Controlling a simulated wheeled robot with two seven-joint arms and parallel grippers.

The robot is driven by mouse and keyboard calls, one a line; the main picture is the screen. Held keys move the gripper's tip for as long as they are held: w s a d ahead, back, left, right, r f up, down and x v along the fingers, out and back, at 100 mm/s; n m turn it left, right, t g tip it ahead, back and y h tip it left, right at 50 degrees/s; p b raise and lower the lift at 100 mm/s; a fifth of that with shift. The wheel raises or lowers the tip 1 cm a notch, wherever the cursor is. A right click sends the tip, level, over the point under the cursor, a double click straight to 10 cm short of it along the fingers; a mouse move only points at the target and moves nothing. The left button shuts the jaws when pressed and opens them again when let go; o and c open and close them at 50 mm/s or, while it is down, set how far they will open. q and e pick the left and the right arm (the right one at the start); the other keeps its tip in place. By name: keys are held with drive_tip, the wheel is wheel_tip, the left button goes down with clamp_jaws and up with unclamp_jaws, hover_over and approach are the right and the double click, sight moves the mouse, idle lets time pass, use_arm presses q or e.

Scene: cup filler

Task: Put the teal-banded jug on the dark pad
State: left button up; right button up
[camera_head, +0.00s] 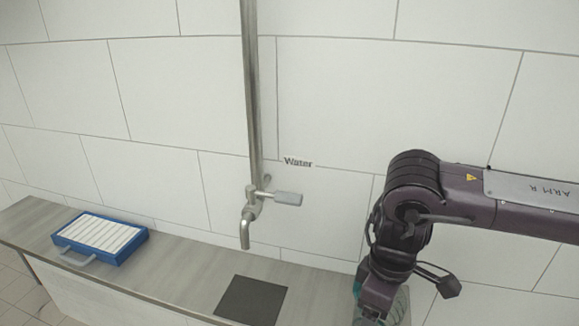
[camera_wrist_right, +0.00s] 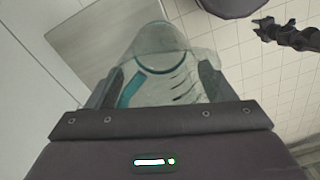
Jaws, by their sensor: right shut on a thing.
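The jug (camera_wrist_right: 160,45) is clear, with a teal band low on its wall. In the right wrist view it sits between the two fingers of my right gripper (camera_wrist_right: 160,82), which is shut on it. In the head view the jug (camera_head: 402,305) shows only in part at the bottom edge, behind my right gripper (camera_head: 372,312). The dark pad (camera_head: 252,300) is a flat square on the counter, to the left of the jug and apart from it. Its top is bare. A dark jointed part (camera_wrist_right: 288,35) at the right wrist view's edge looks like my left gripper; its jaws are unclear.
A metal tap (camera_head: 246,228) with a grey lever (camera_head: 287,198) hangs from a wall pipe above the pad, beside a "Water" label. A blue tray (camera_head: 100,237) with white slats stands at the left of the grey counter (camera_head: 185,275). The counter between tray and pad is clear.

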drive_tip(key=d+m, duration=0.1)
drive_tip(key=m, duration=0.1)
drive_tip(key=w+m, duration=0.1)
drive_tip(key=m, duration=0.2)
drive_tip(key=w+d+f+m, duration=0.1)
drive_tip(key=m, duration=0.1)
drive_tip(key=shift+w+d+f, duration=0.1)
drive_tip(key=shift+w+d, duration=0.05)
drive_tip(key=shift+d, duration=0.2)
drive_tip(key=m, duration=0.1)
drive_tip(key=d+m, duration=0.1)
drive_tip(key=w+m, duration=0.1)
drive_tip(key=m, duration=0.1)
drive_tip(key=shift+d+f, duration=0.15)
drive_tip(key=shift+f, duration=0.15)
